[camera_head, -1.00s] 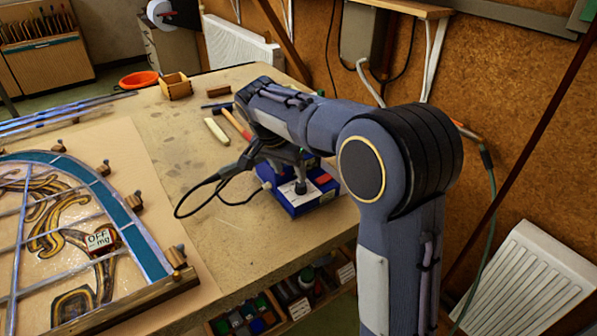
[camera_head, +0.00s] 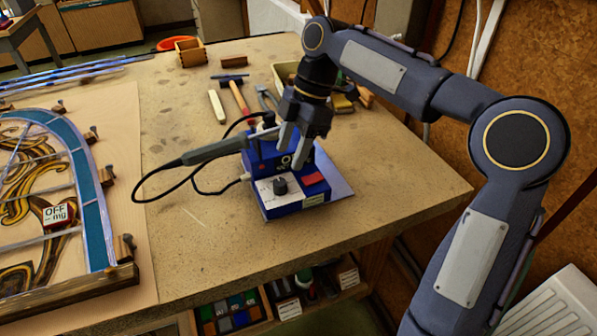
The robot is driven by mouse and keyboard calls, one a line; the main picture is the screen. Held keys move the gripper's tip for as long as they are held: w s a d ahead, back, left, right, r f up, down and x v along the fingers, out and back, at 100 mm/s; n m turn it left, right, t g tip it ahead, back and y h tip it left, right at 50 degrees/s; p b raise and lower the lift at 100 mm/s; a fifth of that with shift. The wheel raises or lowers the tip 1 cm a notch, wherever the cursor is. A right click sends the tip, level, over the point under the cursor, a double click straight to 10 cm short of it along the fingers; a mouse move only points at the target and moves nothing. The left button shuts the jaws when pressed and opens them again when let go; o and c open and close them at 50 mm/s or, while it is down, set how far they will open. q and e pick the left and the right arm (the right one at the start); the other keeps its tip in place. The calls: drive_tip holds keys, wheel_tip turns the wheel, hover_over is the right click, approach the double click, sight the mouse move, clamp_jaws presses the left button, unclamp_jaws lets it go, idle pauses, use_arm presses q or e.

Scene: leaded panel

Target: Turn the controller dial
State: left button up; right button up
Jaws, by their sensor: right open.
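A soldering iron (camera_head: 215,152) with a black cable rests at the box's left side. My right gripper (camera_head: 292,158) hangs above and behind the dial, pointing down, with its two fingers apart and nothing between them. It hides part of the box's upper face and its display. My left gripper is out of view.
The leaded panel (camera_head: 86,205) lies on a board at the left, held by small wooden blocks. A hammer (camera_head: 238,97), pliers (camera_head: 266,98) and a tray (camera_head: 285,72) lie behind the box. The bench is clear in front of the box.

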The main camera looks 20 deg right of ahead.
sight(281, 181)
drive_tip(key=shift+n, duration=0.7)
drive_tip(key=b+x, duration=0.1)
drive_tip(key=x, duration=0.6)
drive_tip(key=shift+s, duration=0.15)
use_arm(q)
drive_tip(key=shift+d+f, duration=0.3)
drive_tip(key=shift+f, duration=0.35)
use_arm(e)
drive_tip(key=c, duration=1)
drive_tip(key=shift+o, duration=0.2)
